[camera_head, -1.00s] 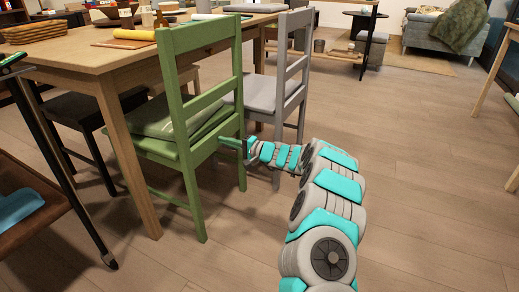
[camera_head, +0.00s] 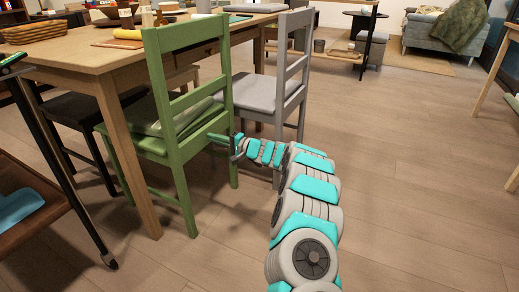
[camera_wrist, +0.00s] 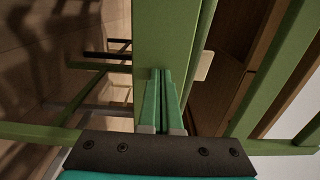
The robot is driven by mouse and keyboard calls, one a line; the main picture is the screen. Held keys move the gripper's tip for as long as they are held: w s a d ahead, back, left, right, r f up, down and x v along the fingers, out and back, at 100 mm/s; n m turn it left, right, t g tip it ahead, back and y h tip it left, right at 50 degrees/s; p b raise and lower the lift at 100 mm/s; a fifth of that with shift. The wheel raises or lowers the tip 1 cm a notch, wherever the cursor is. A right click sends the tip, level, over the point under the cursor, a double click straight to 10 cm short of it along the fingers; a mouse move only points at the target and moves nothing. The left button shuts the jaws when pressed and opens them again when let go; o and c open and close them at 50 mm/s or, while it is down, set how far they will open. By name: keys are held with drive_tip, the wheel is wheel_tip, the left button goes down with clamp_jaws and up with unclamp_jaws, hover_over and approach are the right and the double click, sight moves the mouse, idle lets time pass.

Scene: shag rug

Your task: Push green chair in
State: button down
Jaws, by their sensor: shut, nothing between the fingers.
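The green chair (camera_head: 185,36) stands at the near long side of the wooden table (camera_head: 70,57). Its seat with a green cushion (camera_head: 148,116) is partly under the table edge, and its back faces my arm. My gripper (camera_head: 214,138) is at the right side of the chair back, around seat height. In the wrist view the green fingers (camera_wrist: 160,75) are together with nothing between them. Their tips are against or very close to a broad green chair part (camera_wrist: 162,35); exact contact is hard to tell.
A grey chair (camera_head: 255,92) stands just right of the green one. The wood floor (camera_head: 420,180) on the right is clear.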

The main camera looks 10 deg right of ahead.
drive_tip(key=shift+a, duration=0.25)
drive_tip(key=v, duration=0.9)
drive_tip(key=shift+s+d, duration=0.15)
drive_tip(key=shift+d, duration=0.25)
idle(0.5)
